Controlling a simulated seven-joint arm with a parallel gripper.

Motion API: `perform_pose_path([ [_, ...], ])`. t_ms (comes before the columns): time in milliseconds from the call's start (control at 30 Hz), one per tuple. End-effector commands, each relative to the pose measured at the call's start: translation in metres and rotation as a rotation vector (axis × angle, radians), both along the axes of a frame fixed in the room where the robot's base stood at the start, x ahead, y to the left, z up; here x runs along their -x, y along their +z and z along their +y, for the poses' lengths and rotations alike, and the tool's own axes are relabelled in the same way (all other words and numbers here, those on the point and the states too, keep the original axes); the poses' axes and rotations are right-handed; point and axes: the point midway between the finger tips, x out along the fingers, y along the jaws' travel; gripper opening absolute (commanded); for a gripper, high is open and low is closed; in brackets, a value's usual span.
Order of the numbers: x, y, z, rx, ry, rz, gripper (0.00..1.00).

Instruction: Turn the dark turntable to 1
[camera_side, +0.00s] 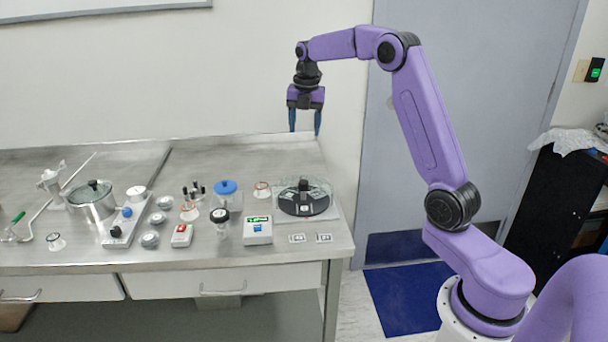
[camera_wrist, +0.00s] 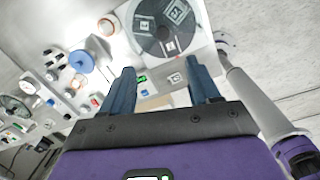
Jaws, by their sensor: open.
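The dark turntable (camera_side: 304,200) is a flat black disc on a pale square base at the right end of the steel table. A clear cover or rim seems to surround it, and a small marked block (camera_side: 305,184) stands on it. In the wrist view the turntable (camera_wrist: 150,35) shows at the top, with pale marked squares on it; I cannot read their numbers surely. My gripper (camera_side: 304,130) hangs well above and behind the turntable, pointing down, touching nothing. Its two blue fingers (camera_wrist: 163,98) are apart with nothing between them.
Left of the turntable stand a white device with a green display (camera_side: 258,230), a blue-lidded jar (camera_side: 225,188) and a black-topped gauge (camera_side: 220,216). A steel pot (camera_side: 92,203) is farther left. The air around my gripper is clear.

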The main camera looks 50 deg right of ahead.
Motion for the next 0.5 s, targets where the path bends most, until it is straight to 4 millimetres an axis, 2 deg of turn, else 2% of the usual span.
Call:
perform_pose_path([
  [500,0.022,-0.004,0.009,-0.097,-1.068,-0.183,0.61],
])
